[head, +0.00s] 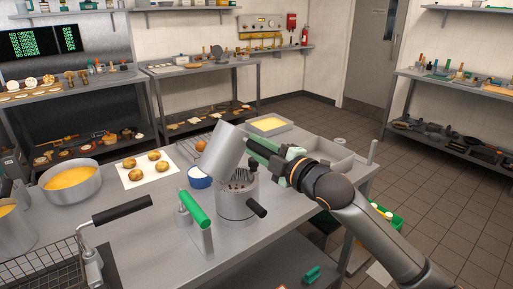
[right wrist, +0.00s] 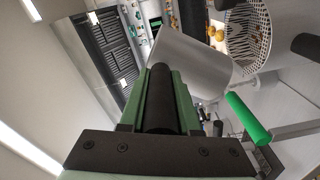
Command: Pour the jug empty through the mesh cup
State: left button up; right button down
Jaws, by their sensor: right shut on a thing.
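The jug (head: 222,152) is a plain grey metal cylinder, strongly tilted to the left in the head view. My right gripper (head: 256,149) is shut on its black handle; in the right wrist view, the handle (right wrist: 160,100) lies between the green fingers and the jug (right wrist: 195,65) is beyond. Below the jug stands a round metal vessel (head: 236,207) with a dark, perforated-looking top and a black handle; it seems to be the mesh cup or its holder. The jug's mouth and any liquid are hidden. My left gripper is not in view.
A green-handled metal device (head: 195,209) stands just left of the vessel. A blue-rimmed bowl (head: 200,178) is behind it. A pot of yellow liquid (head: 71,184), potato-like pieces on white paper (head: 133,178) and a wire basket (head: 45,262) lie left. A yellow-filled tray (head: 269,125) is behind.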

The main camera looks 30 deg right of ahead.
jog(key=shift+d+r+n+p, duration=0.2)
jog(key=shift+r+n+p, duration=0.3)
jog(key=shift+n, duration=1)
jog(key=shift+r, duration=0.1)
jog(key=r+n+p, duration=0.1)
jog(key=n+p, duration=0.1)
jog(key=n, duration=0.1)
jog(key=shift+d+r, duration=0.25)
jog(key=shift+r, duration=0.1)
jog(key=shift+r+n, duration=0.1)
jog(key=shift+n, duration=0.4)
